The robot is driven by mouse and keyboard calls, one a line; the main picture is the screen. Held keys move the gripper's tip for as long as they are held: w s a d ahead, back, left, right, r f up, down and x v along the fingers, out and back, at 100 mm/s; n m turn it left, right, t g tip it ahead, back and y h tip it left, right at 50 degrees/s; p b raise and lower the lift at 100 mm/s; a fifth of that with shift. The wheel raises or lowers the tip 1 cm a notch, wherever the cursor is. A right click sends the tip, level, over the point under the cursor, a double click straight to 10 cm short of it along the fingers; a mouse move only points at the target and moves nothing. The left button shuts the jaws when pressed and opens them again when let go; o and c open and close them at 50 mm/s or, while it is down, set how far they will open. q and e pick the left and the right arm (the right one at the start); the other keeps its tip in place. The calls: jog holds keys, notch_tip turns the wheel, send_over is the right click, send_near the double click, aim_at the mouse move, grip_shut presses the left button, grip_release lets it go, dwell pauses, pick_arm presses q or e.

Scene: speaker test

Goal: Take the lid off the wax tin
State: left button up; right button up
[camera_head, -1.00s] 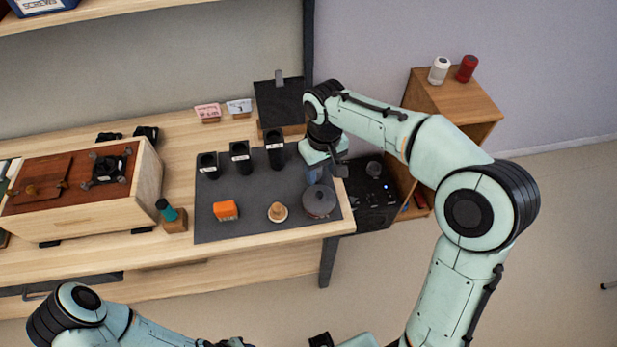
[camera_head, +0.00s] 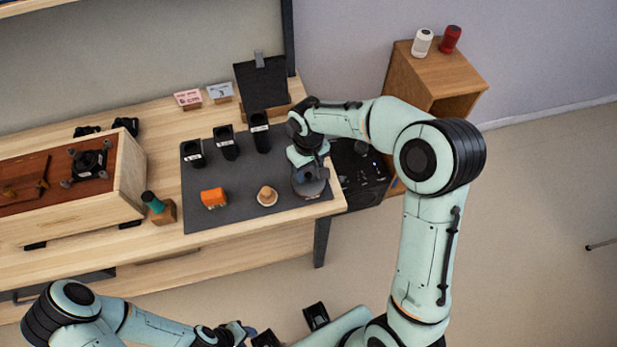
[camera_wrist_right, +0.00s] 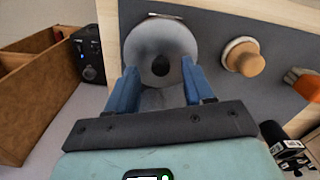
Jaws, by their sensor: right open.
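The wax tin (camera_head: 312,188) is a round, dark grey tin near the right end of the dark mat. Its grey disc lid (camera_wrist_right: 150,35) has a dark knob (camera_wrist_right: 160,66) in the middle and sits on the tin. My right gripper (camera_wrist_right: 160,72) is open, its blue fingers on either side of the knob and apart from it. In the head view my right gripper (camera_head: 309,167) is just above the tin and partly hides it. My left gripper (camera_head: 245,334) is low at the bottom edge, away from the table; its jaws are unclear.
A wooden knob-like piece (camera_head: 267,196) and an orange block (camera_head: 214,198) lie on the mat (camera_head: 240,180) left of the tin. A black box (camera_head: 362,172) and wooden cabinet (camera_head: 440,75) are beyond the table's right edge.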

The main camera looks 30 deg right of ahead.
aim_at(308, 174)
jog(key=shift+f, duration=0.9)
grip_shut()
jog(key=shift+r, duration=0.15)
pick_arm(q)
jog(key=r+p, duration=0.1)
jog(key=w+r+p, duration=0.1)
jog(key=shift+w+r, duration=0.3)
jog(key=shift+r, duration=0.1)
pick_arm(e)
notch_tip(308, 174, up, 20)
